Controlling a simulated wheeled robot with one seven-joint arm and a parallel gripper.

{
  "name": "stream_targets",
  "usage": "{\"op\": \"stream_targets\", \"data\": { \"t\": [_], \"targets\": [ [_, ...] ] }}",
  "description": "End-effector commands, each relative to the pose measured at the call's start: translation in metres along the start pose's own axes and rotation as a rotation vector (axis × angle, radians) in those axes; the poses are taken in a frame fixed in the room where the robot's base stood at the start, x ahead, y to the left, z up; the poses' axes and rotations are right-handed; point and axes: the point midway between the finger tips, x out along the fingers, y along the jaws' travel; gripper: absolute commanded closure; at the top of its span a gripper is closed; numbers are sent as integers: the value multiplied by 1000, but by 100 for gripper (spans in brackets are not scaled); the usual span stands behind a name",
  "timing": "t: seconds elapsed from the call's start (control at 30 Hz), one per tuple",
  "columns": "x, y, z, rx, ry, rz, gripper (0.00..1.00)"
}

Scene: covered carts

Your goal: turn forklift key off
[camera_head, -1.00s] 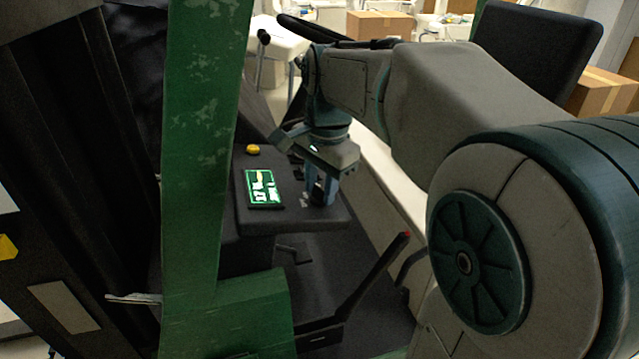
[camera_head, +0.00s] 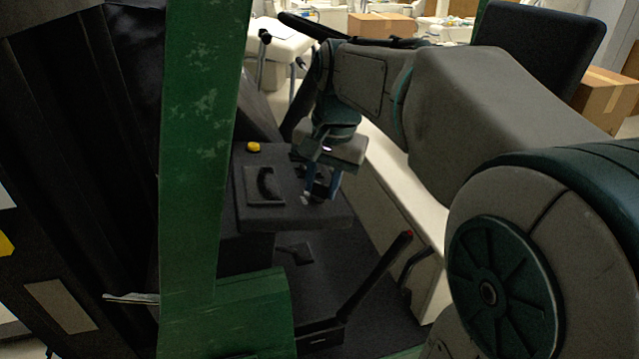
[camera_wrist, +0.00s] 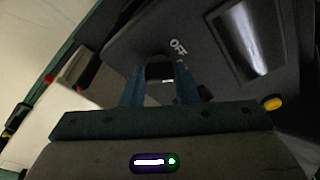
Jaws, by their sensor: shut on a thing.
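The forklift's dark control panel (camera_head: 243,203) carries a display (camera_head: 265,186) that is dark, with only a glare on it. The display also shows in the wrist view (camera_wrist: 248,42), at upper right. My gripper (camera_head: 312,195) points down at the panel, right of the display. In the wrist view my gripper (camera_wrist: 161,80) has its two blue fingers around a dark key (camera_wrist: 160,68), and it is shut on it. An "OFF" label (camera_wrist: 178,46) shows on the panel just beyond the fingers. The key's lower part is hidden.
A yellow button (camera_head: 253,147) sits on the panel behind the display. A green forklift post (camera_head: 195,150) stands at left. A red-tipped lever (camera_head: 375,275) rises below the panel. A steering wheel (camera_head: 312,26) and a black seat back (camera_head: 540,48) are behind my arm.

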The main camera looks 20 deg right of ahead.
Motion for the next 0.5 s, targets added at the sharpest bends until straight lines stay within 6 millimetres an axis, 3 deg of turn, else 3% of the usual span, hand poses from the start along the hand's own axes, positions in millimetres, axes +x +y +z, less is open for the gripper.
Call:
{"op": "stream_targets", "data": {
  "t": [0.5],
  "targets": [
    [0, 1, -1, -430, 5, -81, 96]
  ]
}}
